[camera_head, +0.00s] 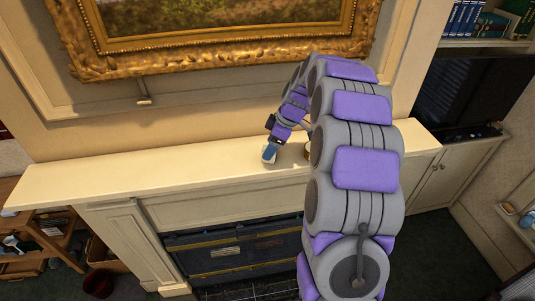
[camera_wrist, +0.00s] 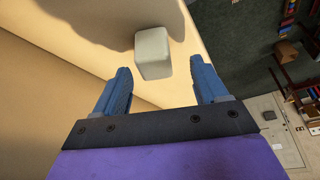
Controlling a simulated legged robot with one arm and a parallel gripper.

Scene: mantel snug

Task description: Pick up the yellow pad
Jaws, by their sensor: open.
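My gripper (camera_head: 269,152) is at the mantel shelf, with its blue fingers pointing down. In the wrist view my gripper (camera_wrist: 160,72) is open, with a wide empty gap between the fingers. A small pale, off-white block (camera_wrist: 153,52) stands on the shelf just beyond the fingertips, roughly centred between them and apart from both. In the head view the pale block (camera_head: 267,158) is partly hidden by the fingers. No clearly yellow pad shows in either view; I cannot tell if this pale block is it.
The cream mantel shelf (camera_head: 130,174) is clear to the left. A small brownish thing (camera_head: 307,150) on the shelf is mostly hidden by my arm. A gold-framed painting (camera_head: 200,50) hangs above. In the wrist view the shelf's edge (camera_wrist: 203,42) drops away on the right.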

